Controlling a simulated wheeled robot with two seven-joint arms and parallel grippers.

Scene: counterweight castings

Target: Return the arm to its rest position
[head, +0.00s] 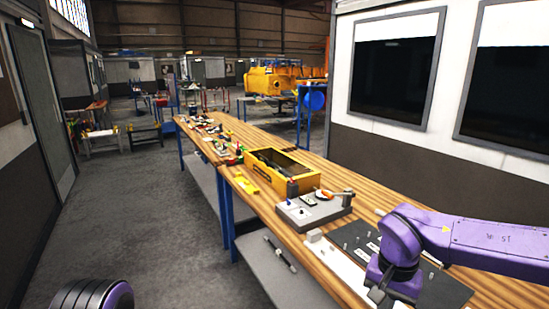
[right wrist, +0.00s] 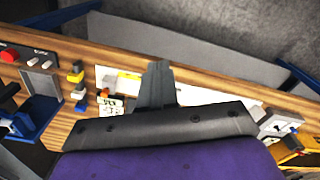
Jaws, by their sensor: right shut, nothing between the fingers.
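My right arm (head: 480,240) is purple and reaches in from the right in the head view, over the wooden workbench (head: 230,130). Its gripper (head: 377,294) points down above the near part of the bench, by a white strip and a dark mat (head: 445,285). In the right wrist view the dark fingers (right wrist: 157,72) are together with nothing between them. The bench top lies behind them. A purple and black part of my left arm (head: 95,295) shows at the bottom left in the head view. My left gripper is out of the picture.
A yellow crate (head: 272,180) and a grey fixture block (head: 312,212) with a lever stand on the bench beyond my right gripper. Small tools lie farther along. A red button box (right wrist: 12,55) shows in the right wrist view. The floor (head: 140,220) left of the bench is clear.

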